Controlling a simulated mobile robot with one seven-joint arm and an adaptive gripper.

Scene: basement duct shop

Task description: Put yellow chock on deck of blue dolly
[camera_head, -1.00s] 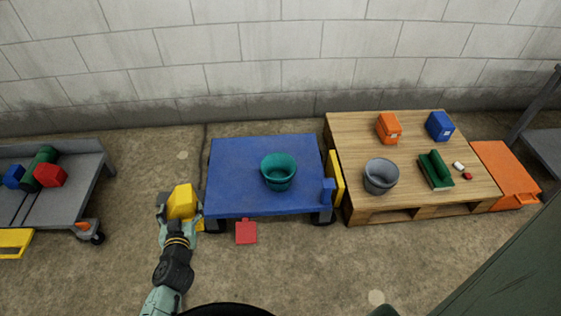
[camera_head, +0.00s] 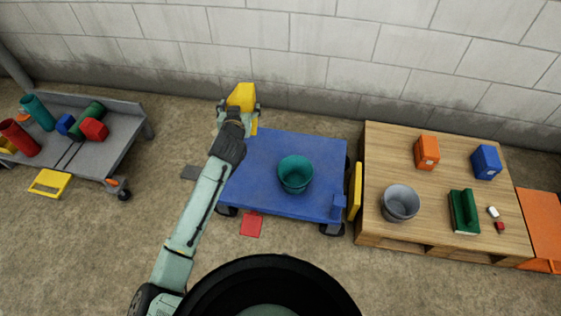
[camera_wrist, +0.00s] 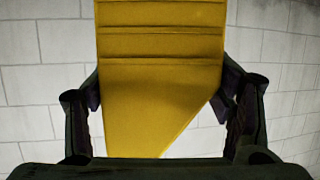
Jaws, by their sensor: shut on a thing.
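The yellow chock (camera_head: 242,96) is held in my gripper (camera_head: 238,108) at the far left corner of the blue dolly in the head view. In the wrist view the chock (camera_wrist: 160,75) fills the middle, with a dark finger on each side of it and the wall behind. The blue dolly (camera_head: 260,180) has a flat blue deck with a teal bucket (camera_head: 296,175) on it. The left and front parts of the deck are bare. My arm passes over the dolly's left edge. I cannot tell how high the chock is above the deck.
A yellow piece (camera_head: 355,190) stands between dolly and pallet. A red plate (camera_head: 251,225) lies on the floor. A grey cart (camera_head: 100,163) stands at left.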

